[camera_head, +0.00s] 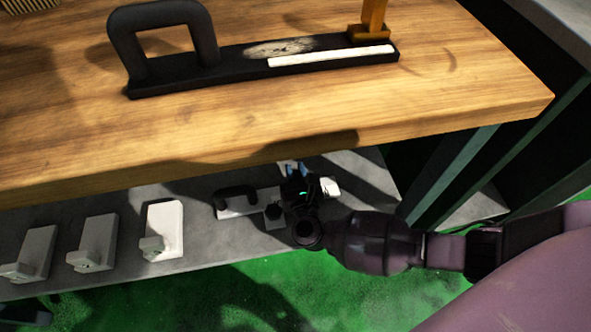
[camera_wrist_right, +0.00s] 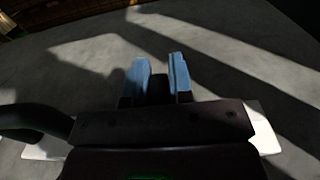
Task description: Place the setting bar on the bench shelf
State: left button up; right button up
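A pale bar with a black loop handle (camera_head: 235,207), which I take to be the setting bar, is at the grey bench shelf (camera_head: 220,240), below the wooden top. Its handle (camera_wrist_right: 35,122) and pale ends show beside my gripper in the right wrist view. My right gripper (camera_head: 292,168) is over the bar's right part and hides its middle. In the wrist view, the right gripper's blue fingers (camera_wrist_right: 160,75) are apart with something dark between them. I cannot tell whether they grip it, or whether the bar rests fully on the shelf. My left gripper is not in view.
The wooden bench top (camera_head: 450,110) overhangs the shelf. On it lies a black bar with a large handle (camera_head: 165,40), a white strip and an orange post (camera_head: 373,15). Several pale blocks (camera_head: 163,230) stand along the shelf to the left. Dark green uprights (camera_head: 450,175) are at the right.

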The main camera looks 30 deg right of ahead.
jog(key=o, duration=0.3)
jog(key=p+v, duration=0.1)
jog(key=v, duration=0.5)
jog(key=shift+s+a+r, duration=0.1)
jog(key=shift+s+r, duration=0.1)
jog(key=shift+s, duration=0.15)
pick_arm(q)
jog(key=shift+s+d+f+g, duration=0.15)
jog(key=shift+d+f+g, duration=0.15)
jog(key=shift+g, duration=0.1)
pick_arm(e)
jog(key=shift+s+a, duration=0.1)
jog(key=shift+s, duration=0.25)
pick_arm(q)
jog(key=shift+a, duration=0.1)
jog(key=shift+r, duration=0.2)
